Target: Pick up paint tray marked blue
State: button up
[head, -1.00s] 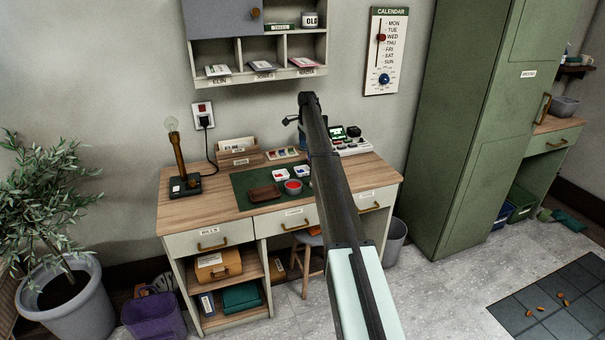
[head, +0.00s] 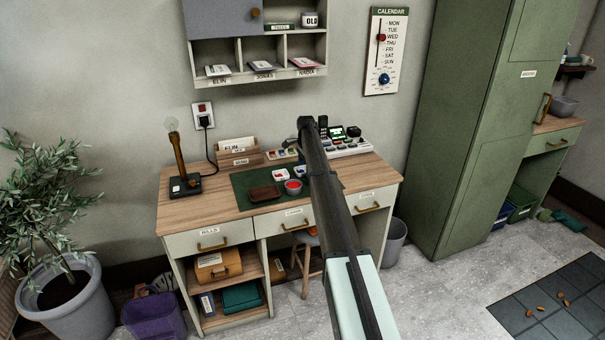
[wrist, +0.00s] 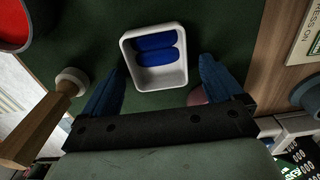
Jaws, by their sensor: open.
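The paint tray marked blue (wrist: 130,52) is a small white square tray with two blue ovals inside. It lies on the dark green mat (wrist: 255,20). In the head view, one of two small white trays shows a bit of blue (head: 299,171), beside one with red (head: 281,174). My gripper (wrist: 162,65) is open, its two blue fingers at either side of the tray's near end in the wrist view. Nothing is held. I cannot tell the exact height of the fingers over the mat. In the head view my arm hides the gripper.
A red bowl (wrist: 18,22) is at the upper left of the wrist view. A wooden-handled thing (wrist: 35,130) lies near the left finger, and a pink thing (wrist: 198,95) behind the right one. A brown dish (head: 264,192) is on the mat. A device with buttons (head: 350,145) stands behind.

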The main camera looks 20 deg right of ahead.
jog(key=shift+c, duration=0.2)
jog(key=c, duration=1.1)
jog(key=shift+r, duration=0.2)
